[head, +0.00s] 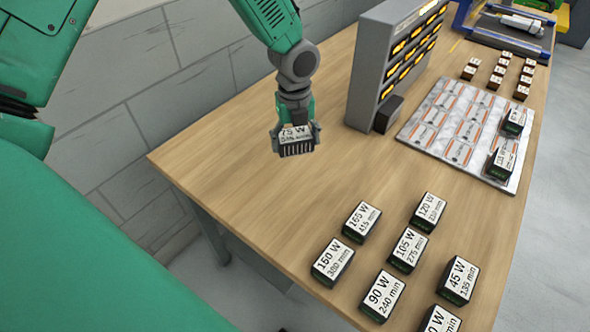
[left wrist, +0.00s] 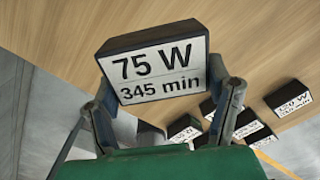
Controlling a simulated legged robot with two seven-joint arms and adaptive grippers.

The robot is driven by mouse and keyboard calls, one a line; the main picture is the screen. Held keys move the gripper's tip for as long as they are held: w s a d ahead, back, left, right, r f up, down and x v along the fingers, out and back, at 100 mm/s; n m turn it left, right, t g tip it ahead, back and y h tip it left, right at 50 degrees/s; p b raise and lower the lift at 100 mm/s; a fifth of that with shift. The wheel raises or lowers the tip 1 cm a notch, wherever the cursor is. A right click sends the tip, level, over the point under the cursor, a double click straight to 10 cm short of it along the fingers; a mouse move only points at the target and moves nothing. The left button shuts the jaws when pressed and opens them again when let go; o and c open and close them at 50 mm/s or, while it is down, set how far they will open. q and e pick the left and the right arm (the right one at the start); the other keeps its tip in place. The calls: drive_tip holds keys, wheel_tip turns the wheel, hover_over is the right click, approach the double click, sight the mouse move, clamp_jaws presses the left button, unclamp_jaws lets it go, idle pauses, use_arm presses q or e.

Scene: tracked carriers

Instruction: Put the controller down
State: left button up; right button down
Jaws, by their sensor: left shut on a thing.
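My left gripper (head: 297,140) is shut on a black block-shaped controller (head: 296,132) with a white label. In the left wrist view the label on this controller (left wrist: 160,72) reads 75 W, 345 min, and a finger of the gripper (left wrist: 165,105) lies along each side of it. The controller is at the far left part of the wooden table (head: 235,165); I cannot tell its height over the top. Several similar labelled controllers, such as the 105 W one (head: 407,250) and the 90 W one (head: 382,295), stand on the near table. My right gripper is not in view.
A grey rack (head: 368,75) with yellow-marked slots stands behind and right of my gripper. A light mat (head: 440,120) with printed cells holds two controllers at its right side. Small brown blocks (head: 497,75) stand beyond it. Bare wood lies between my gripper and the near controllers.

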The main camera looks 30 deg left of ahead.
use_arm(q)
drive_tip(key=shift+w+a+f+m, duration=0.15)
drive_tip(key=shift+w+a+m, duration=0.05)
drive_tip(key=shift+a+m, duration=0.45)
hover_over(294, 176)
wheel_tip(294, 176, down, 5)
drive_tip(key=shift+a+f, duration=0.15)
drive_tip(key=shift+f, duration=0.05)
drive_tip(key=shift+d+f, duration=0.25)
drive_tip(key=shift+f, duration=0.65)
wheel_tip(294, 176, down, 2)
drive_tip(key=shift+s+a+f, duration=0.1)
drive_tip(key=shift+f, duration=0.05)
drive_tip(key=shift+a+f, duration=0.1)
drive_tip(key=shift+f, duration=0.2)
drive_tip(key=shift+a, duration=0.1)
drive_tip(key=o, duration=1.6)
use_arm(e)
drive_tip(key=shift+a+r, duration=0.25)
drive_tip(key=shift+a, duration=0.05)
